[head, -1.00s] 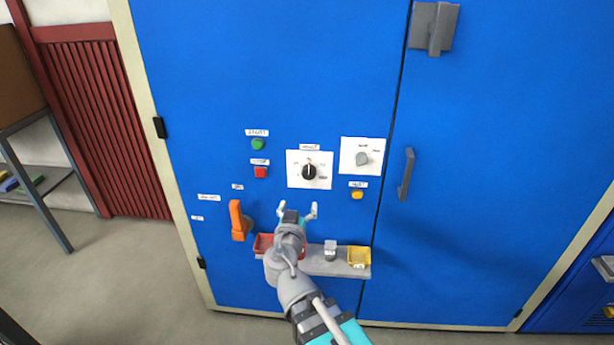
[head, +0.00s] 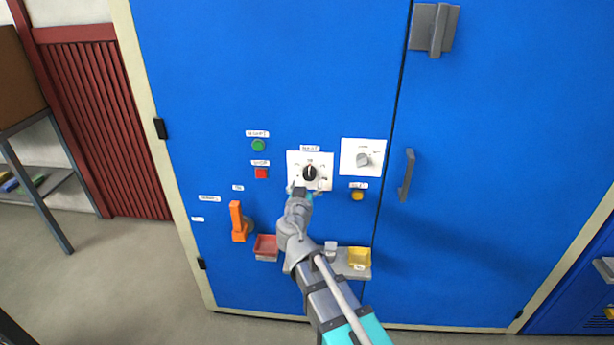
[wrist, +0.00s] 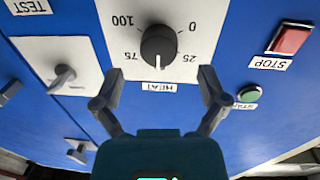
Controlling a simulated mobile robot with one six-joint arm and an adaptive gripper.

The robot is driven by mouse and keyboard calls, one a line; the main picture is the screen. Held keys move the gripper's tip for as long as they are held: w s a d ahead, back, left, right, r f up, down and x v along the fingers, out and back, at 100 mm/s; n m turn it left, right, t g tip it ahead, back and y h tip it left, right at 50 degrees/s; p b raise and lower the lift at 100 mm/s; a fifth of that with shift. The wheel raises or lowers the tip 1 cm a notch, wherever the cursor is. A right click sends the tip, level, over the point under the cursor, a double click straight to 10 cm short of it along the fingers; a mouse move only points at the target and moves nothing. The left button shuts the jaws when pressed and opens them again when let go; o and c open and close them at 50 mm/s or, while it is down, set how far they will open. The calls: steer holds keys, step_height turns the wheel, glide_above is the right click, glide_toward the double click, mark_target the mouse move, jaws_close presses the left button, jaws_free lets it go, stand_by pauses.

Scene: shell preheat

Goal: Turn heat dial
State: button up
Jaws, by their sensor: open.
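The heat dial (head: 309,173) is a round black knob on a white plate in the blue cabinet door. In the wrist view the dial (wrist: 158,46) appears upside down, with marks 0, 25, 75 and 100 around it. Its white pointer aims at the HEAT label (wrist: 159,87), between 25 and 75. My gripper (head: 306,189) is just below the dial in the head view. In the wrist view my gripper (wrist: 161,78) is open, its fingers spread to either side of the dial's label edge, with nothing between them. I see no contact with the dial.
A second grey knob (head: 362,160) is right of the dial. Green (head: 258,145) and red (head: 261,173) buttons are left, a yellow button (head: 357,196) lower right.

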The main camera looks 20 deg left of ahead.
mark_target(308, 176)
steer(key=shift+w+a, duration=0.2)
steer(key=shift+w, duration=0.9)
steer(key=shift+w+a, duration=0.15)
steer(key=shift+w, duration=0.9)
steer(key=c, duration=1)
steer(key=shift+a, duration=0.35)
steer(key=shift+c, duration=0.8)
steer(key=shift+d, duration=0.3)
